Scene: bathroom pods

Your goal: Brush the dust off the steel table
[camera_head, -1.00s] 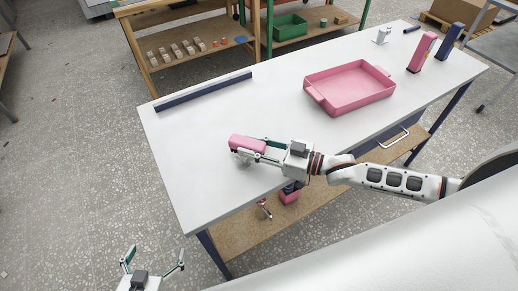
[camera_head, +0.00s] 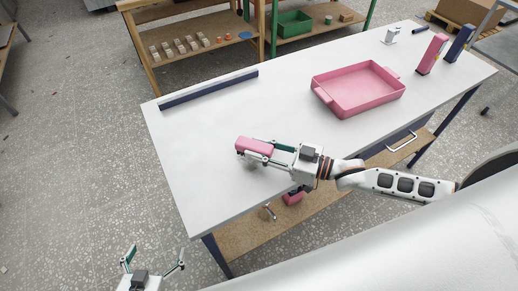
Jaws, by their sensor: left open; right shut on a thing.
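The steel table (camera_head: 200,150) has a pale grey top that fills the middle of the view. My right gripper (camera_head: 256,152) is shut on a pink brush (camera_head: 257,145) at the table's front left part. A greyish patch, perhaps bristles or dust, shows just under the brush; I cannot tell which. Whether the brush touches the top is also unclear. No other dust can be made out clearly. My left gripper (camera_head: 153,262) is open and empty, low at the left, apart from the table and over the floor.
A pink tray (camera_head: 345,108) stands right of the middle. A dark blue bar (camera_head: 208,91) lies along the back left. A pink upright box (camera_head: 432,54), a dark blue one (camera_head: 459,43) and a small white item (camera_head: 390,36) stand at the far right. The table's left part is clear.

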